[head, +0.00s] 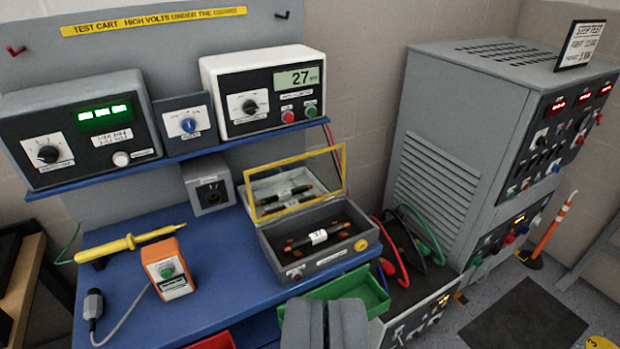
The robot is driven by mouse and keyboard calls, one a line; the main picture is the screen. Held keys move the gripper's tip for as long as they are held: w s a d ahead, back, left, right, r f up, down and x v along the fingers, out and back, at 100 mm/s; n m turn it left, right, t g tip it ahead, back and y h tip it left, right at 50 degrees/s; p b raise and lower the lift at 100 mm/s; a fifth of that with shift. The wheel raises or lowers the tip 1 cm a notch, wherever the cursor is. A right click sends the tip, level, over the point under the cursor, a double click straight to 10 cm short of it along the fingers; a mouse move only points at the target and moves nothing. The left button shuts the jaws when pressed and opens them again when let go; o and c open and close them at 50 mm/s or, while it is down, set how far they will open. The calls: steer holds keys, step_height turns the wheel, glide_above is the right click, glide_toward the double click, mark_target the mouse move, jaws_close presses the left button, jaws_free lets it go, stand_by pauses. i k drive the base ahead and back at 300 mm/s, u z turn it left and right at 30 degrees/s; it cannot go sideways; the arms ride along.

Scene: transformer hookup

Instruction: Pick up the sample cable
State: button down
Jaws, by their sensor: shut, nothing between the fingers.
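The sample cable (345,229) is a short black rod with copper-coloured ends and a white label around its middle. It lies across the inside of a grey test box (318,267) on the blue cart. The box's yellow-framed lid (343,165) stands open at the back. A similar labelled rod shape shows in the lid panel; I cannot tell if it is a reflection. My gripper (326,306) shows at the bottom edge, its two grey fingers together and empty. In the picture it is below the box, apart from the cable.
A green bin (366,290) sits between my gripper and the box. Instruments stand on the shelf above. Red and black leads (405,255) hang right, beside a grey cabinet (440,150).

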mark_target(320, 235)
steer(key=z, duration=2)
steer(key=i, duration=1.35)
steer(key=u, duration=3.35)
